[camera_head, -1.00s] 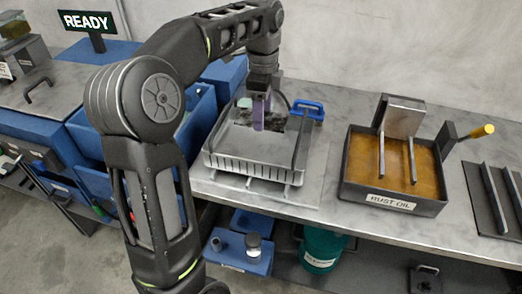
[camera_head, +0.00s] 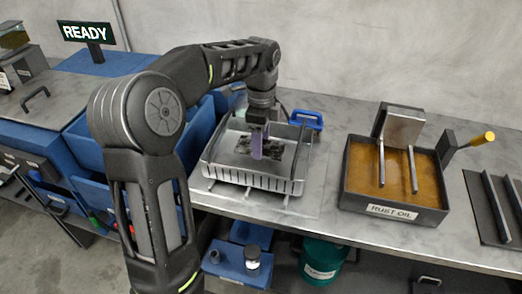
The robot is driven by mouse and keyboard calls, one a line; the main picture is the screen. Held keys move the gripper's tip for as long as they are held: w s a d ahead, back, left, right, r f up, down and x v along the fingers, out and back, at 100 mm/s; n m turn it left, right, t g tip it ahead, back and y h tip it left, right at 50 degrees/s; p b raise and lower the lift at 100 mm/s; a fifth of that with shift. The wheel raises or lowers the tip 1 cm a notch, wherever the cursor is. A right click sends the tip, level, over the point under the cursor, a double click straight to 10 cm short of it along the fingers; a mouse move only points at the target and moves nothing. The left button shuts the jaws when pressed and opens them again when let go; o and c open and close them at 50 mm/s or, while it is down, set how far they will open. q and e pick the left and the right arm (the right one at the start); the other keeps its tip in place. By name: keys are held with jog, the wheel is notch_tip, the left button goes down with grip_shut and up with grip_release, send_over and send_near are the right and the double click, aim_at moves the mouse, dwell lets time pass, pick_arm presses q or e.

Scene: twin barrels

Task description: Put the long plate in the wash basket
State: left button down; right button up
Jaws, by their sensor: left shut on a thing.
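The wash basket (camera_head: 250,183) is a light grey, slatted open tray near the middle of the bench. A dark, mottled flat piece that looks like the long plate (camera_head: 281,157) shows inside the basket's outline. My left gripper (camera_head: 257,150), with a purple part at its end, points down over the basket and is shut on this plate. The fingers hide part of the plate. I cannot tell whether the plate touches the basket floor. My right gripper is not in view.
A dark tray labelled RUST OIL (camera_head: 393,207) stands to the right, with a yellow-handled tool (camera_head: 482,139) beside it. Blue bins (camera_head: 199,132) lie left of the basket. Bare bench shows between basket and oil tray.

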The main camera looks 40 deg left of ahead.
pick_arm(q)
jog(key=shift+f, duration=1.8)
jog(key=shift+f, duration=0.15)
jog(key=shift+c, duration=2.1)
grip_release()
